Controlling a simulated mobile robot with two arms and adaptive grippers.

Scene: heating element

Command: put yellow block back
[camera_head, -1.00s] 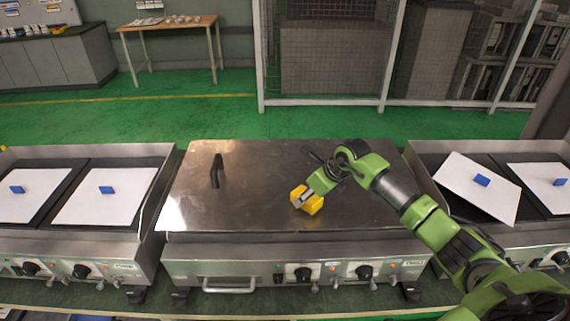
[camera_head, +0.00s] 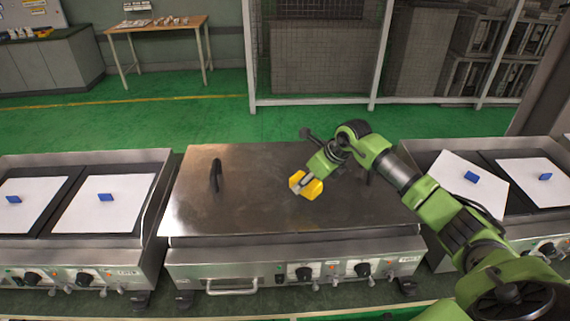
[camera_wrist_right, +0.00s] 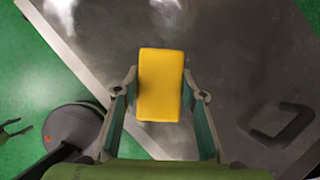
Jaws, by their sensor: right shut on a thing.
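The yellow block (camera_head: 311,188) is in the grip of my right gripper (camera_head: 305,187) over the metal lid of the middle heating unit (camera_head: 250,215). In the right wrist view the yellow block (camera_wrist_right: 160,84) sits between the two fingers of my right gripper (camera_wrist_right: 160,95), which is shut on it. Whether the block touches the lid or hangs above it is hard to tell.
A black handle (camera_head: 216,174) stands on the lid's left part. Heating units on both sides hold white sheets (camera_head: 105,203) with blue blocks (camera_head: 471,177) on them. Knobs and a front bar (camera_head: 232,290) line the middle unit. A wooden table (camera_head: 160,24) stands at the back left.

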